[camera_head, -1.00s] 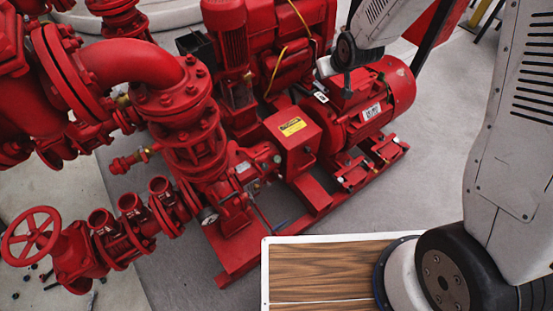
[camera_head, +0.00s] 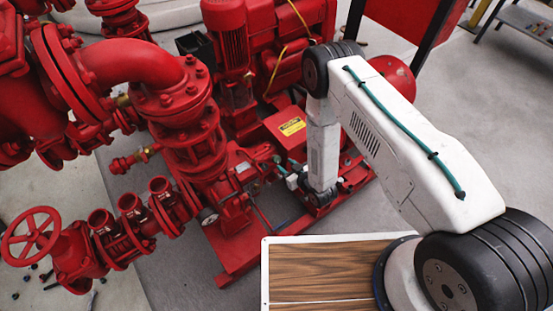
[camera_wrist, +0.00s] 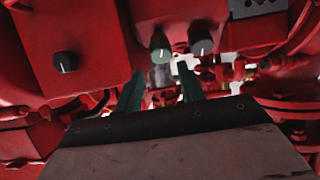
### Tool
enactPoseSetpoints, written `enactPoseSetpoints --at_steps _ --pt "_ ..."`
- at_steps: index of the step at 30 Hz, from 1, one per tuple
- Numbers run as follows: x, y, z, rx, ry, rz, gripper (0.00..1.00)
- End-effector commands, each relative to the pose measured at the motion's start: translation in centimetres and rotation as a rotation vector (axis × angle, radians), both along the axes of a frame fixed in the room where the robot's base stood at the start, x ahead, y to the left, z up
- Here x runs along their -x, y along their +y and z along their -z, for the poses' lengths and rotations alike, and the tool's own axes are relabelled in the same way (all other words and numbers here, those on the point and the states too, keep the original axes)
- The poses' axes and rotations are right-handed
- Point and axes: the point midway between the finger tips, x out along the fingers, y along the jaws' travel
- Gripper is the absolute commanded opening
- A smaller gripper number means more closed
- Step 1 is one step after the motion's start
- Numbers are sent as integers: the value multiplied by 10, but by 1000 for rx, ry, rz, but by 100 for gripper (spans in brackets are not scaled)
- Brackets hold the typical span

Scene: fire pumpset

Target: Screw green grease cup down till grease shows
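In the wrist view a grey-green cap with a white mark (camera_wrist: 160,48), seemingly the green grease cup, sits on the lower edge of a red housing. My gripper (camera_wrist: 161,72) points toward it with two green fingers apart and a gap between them. The cap appears just beyond the fingertips, roughly in line with the gap; I cannot tell whether they touch. In the head view my gripper (camera_head: 283,167) is small beside the pump's red bearing housing, below the yellow-labelled guard (camera_head: 291,126). The cup cannot be made out there. No grease can be made out.
A dark cap (camera_wrist: 65,61) sits left of the green one, and a grey cap (camera_wrist: 202,42) close to its right. Red pipework and flanges (camera_wrist: 285,105) crowd the right side. The wood-topped surface (camera_head: 330,262) lies in front of the pumpset.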

Motion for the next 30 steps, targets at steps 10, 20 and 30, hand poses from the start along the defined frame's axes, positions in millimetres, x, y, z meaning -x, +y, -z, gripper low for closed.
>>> enactPoseSetpoints --at_steps 10,20,30 --pt "-30 23 19 -6 -8 -3 39" --pt "-55 40 32 -5 -5 -3 39" --pt "-56 40 32 -5 -4 -1 17"
